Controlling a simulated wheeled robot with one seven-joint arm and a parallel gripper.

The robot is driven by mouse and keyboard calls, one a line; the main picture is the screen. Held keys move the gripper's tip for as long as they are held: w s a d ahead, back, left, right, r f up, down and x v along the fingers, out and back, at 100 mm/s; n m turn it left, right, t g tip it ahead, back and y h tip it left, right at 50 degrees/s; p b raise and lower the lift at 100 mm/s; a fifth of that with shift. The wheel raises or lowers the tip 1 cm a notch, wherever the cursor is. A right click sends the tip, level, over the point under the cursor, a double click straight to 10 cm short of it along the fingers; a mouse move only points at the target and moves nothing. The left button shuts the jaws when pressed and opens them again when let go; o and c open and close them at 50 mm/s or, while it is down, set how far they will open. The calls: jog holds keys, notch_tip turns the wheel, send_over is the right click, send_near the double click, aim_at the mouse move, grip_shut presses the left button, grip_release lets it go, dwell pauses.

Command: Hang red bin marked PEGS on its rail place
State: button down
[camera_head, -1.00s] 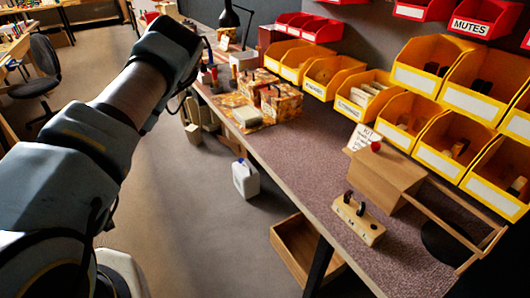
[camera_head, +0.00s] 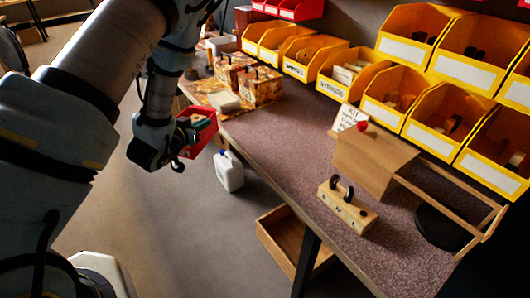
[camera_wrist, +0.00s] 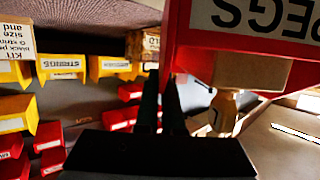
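The red bin marked PEGS (camera_head: 203,134) is at my gripper (camera_head: 178,146), in the air beyond the bench's front left edge. In the wrist view the bin (camera_wrist: 205,40) fills the upper right, its white label upside down. My gripper's dark fingers (camera_wrist: 165,105) stand close together against the bin's side, and it hangs from them clear of any surface. The exact grip line is dark. Red bins of the upper row (camera_head: 292,10) show at the top of the head view, and more (camera_wrist: 120,118) in the wrist view. I cannot make out the bin's rail place.
Rows of yellow bins (camera_head: 395,95) line the wall behind the bench (camera_head: 270,135). On the bench are patterned boxes (camera_head: 262,86), a wooden box with a red knob (camera_head: 372,160) and a wooden block (camera_head: 346,208). A white jug (camera_head: 229,171) and open wooden crate (camera_head: 290,243) stand below.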

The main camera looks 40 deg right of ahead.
jog(key=s+d+r+m+g+h+b, duration=0.1)
jog(key=s+d+r+m+g+b, duration=0.2)
jog(key=s+d, duration=0.45)
jog(key=s+d+r+m+g+h, duration=0.2)
jog(key=s+d+r+m+g, duration=0.3)
jog(key=d, duration=0.3)
jog(key=shift+g, duration=0.4)
jog(key=f, duration=0.3)
jog(key=s+f+p, duration=0.1)
jog(key=f, duration=0.7)
jog(key=shift+s+f, duration=0.1)
jog(key=shift+s, duration=0.15)
jog(key=shift+a, duration=0.1)
jog(key=shift+f, duration=0.2)
jog(key=c, duration=1)
grip_release()
jog(key=shift+c, duration=0.2)
